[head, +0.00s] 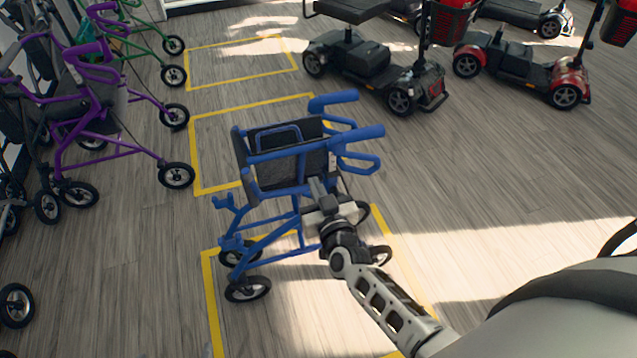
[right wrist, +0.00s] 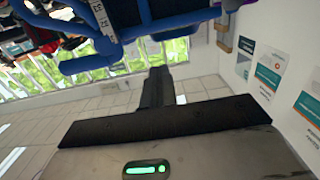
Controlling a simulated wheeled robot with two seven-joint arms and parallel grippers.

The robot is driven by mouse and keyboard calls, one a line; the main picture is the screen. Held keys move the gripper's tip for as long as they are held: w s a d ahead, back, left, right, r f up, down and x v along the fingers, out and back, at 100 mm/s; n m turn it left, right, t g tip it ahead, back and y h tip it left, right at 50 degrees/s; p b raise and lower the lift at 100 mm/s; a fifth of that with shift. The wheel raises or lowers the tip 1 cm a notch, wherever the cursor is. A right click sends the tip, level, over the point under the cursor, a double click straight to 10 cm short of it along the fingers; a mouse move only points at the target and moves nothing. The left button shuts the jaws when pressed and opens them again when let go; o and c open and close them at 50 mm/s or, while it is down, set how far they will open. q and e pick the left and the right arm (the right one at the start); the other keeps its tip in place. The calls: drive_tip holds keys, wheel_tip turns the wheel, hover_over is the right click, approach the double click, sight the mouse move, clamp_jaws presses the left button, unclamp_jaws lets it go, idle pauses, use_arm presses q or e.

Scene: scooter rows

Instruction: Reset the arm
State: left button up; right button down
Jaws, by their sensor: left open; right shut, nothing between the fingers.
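My right gripper (head: 316,186) reaches in from the lower right in the head view, its fingers up against or just in front of the blue rollator (head: 262,158). In the right wrist view the fingers (right wrist: 157,76) are together with nothing between them. A blue tube of the rollator (right wrist: 92,62) is close above the fingertips there. I cannot tell whether the gripper touches the frame. The rollator stands upright on its wheels, and my arm hides part of its near right side. My left gripper is not in view.
Yellow floor outlines (head: 212,300) mark bays around the rollator. A purple rollator (head: 95,100) and a green one (head: 140,28) stand at the left. Dark mobility scooters (head: 365,62) stand at the back right. Wood floor (head: 490,180) is clear at the right.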

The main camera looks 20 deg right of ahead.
drive_tip(key=shift+s, duration=0.6)
drive_tip(key=s+a+f+n+g+y, duration=0.2)
drive_tip(key=s+g, duration=0.1)
drive_tip(key=s, duration=0.6)
drive_tip(key=s+a+f+n+g+y, duration=0.1)
drive_tip(key=s+a+f+g+y, duration=0.1)
drive_tip(key=s, duration=0.8)
drive_tip(key=shift+a+f+n+g, duration=0.4)
drive_tip(key=shift+a+f+g, duration=0.25)
drive_tip(key=shift+g, duration=0.55)
drive_tip(key=shift+a+r, duration=0.1)
